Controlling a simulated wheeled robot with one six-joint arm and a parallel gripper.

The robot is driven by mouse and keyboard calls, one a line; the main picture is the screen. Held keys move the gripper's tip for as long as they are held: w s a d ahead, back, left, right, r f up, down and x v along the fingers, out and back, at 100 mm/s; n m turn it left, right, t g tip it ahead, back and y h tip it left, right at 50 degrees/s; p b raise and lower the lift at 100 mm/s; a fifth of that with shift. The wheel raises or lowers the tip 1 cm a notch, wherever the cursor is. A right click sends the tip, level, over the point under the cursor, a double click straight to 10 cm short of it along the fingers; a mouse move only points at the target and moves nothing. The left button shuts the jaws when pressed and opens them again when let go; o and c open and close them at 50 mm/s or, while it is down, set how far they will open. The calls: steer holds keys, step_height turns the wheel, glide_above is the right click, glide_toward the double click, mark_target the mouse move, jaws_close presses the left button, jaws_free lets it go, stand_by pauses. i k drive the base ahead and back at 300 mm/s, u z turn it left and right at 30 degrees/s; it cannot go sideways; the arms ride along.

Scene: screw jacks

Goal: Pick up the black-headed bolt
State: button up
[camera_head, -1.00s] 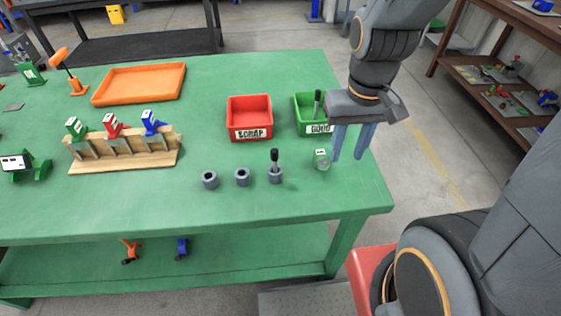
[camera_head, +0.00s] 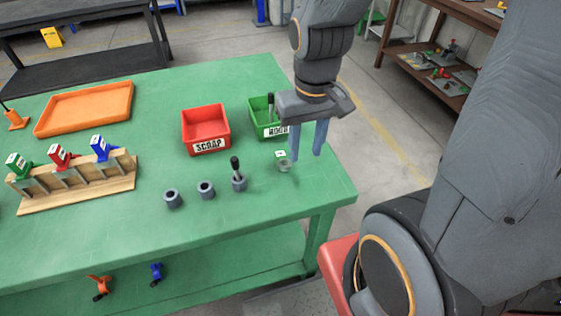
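A black-headed bolt (camera_head: 235,165) stands upright in a grey cylinder (camera_head: 239,184), the rightmost of three in a row on the green table. The lower part of the bolt is hidden in the cylinder. A similar dark bolt-like piece (camera_head: 271,106) stands in the green GOOD bin (camera_head: 258,118). My gripper (camera_head: 308,152) points down with its two blue-grey fingers apart and nothing between them. It is to the right of the bolt in the row and in front of the GOOD bin's right end, apparently above the table.
A red SCRAP bin (camera_head: 204,145) stands behind the row. A small round grey piece with a green-and-white tag (camera_head: 283,163) sits near my gripper. A wooden rack (camera_head: 80,192) with several coloured clamps and an orange tray (camera_head: 86,125) are at left. The front of the tabletop is clear.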

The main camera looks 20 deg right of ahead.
mark_target(234, 160)
steer(key=k, duration=0.5)
steer(key=z, duration=1.2)
steer(key=k, duration=0.9)
steer(key=u, duration=1.2)
steer(key=i, duration=1)
